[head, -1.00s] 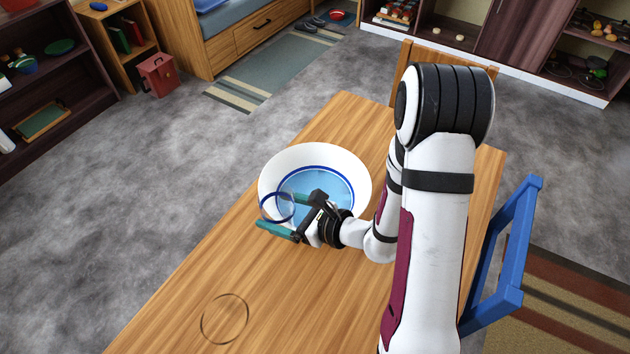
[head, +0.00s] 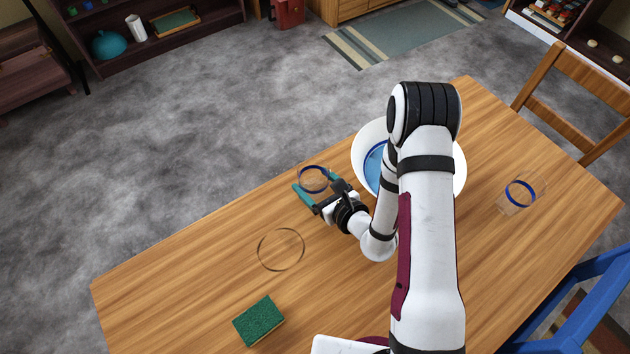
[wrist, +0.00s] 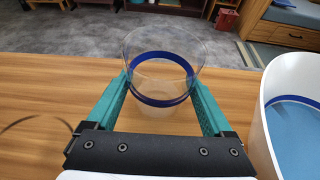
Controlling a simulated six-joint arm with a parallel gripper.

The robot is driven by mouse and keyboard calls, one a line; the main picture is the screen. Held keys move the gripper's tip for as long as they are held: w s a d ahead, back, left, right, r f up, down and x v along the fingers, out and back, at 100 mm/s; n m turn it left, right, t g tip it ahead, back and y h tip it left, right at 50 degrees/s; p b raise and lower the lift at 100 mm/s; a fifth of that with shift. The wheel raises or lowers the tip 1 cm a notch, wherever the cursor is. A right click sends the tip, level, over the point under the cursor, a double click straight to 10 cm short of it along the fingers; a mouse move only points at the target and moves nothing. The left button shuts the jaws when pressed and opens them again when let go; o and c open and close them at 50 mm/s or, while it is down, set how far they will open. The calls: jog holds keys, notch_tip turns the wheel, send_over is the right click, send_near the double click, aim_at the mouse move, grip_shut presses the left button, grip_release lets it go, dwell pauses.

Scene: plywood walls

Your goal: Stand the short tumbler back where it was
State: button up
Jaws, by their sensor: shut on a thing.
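My gripper (head: 315,187) is shut on a clear tumbler with a blue band (head: 313,178). The wrist view shows the tumbler (wrist: 163,80) upright between the two teal fingers, its rim up. It is left of the white bowl and clear of it, over the wooden table; the gap below it is hard to judge. A thin dark ring outline (head: 281,232) lies on the table, nearer and a little left of the held tumbler. A second clear vessel with a blue band (head: 520,193) stands on the right part of the table.
The white bowl (head: 455,185) with blue water is partly hidden behind my arm. A green sponge (head: 259,320) lies near the table's front. The table (head: 190,275) is bare left of the ring. Chairs stand at the right.

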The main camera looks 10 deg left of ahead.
aim_at(323, 191)
jog(key=shift+f, duration=0.25)
jog(key=o, duration=1.3)
jog(key=v, duration=0.7)
jog(key=shift+s+d+r, duration=0.2)
